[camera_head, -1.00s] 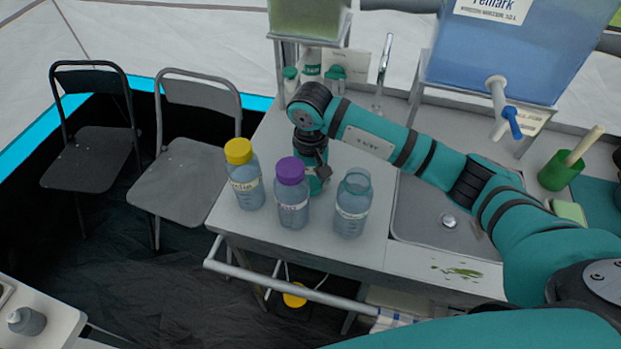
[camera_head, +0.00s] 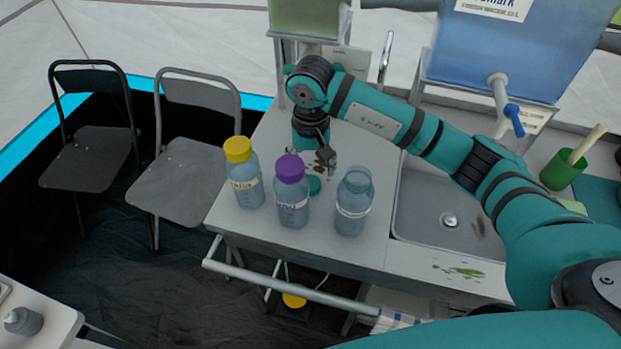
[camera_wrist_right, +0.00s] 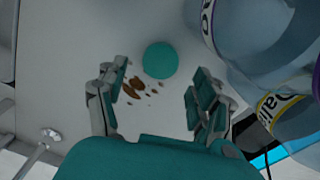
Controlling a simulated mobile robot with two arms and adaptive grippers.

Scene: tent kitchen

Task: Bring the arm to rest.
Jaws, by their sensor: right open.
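My right gripper (camera_head: 326,160) is open and empty above the counter, behind the purple-capped bottle (camera_head: 291,195). In the right wrist view its two fingers (camera_wrist_right: 157,100) are spread apart, with a flat round teal lid (camera_wrist_right: 160,60) on the counter beyond them. The lid also shows in the head view (camera_head: 313,185), partly hidden behind the purple-capped bottle. My left gripper is not in view.
A yellow-capped bottle (camera_head: 243,175) and an uncapped bottle (camera_head: 354,203) stand upright beside the purple-capped one. Brown spots (camera_wrist_right: 133,90) mark the counter near the lid. A sink (camera_head: 418,205) lies right, below a blue water tank (camera_head: 500,60).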

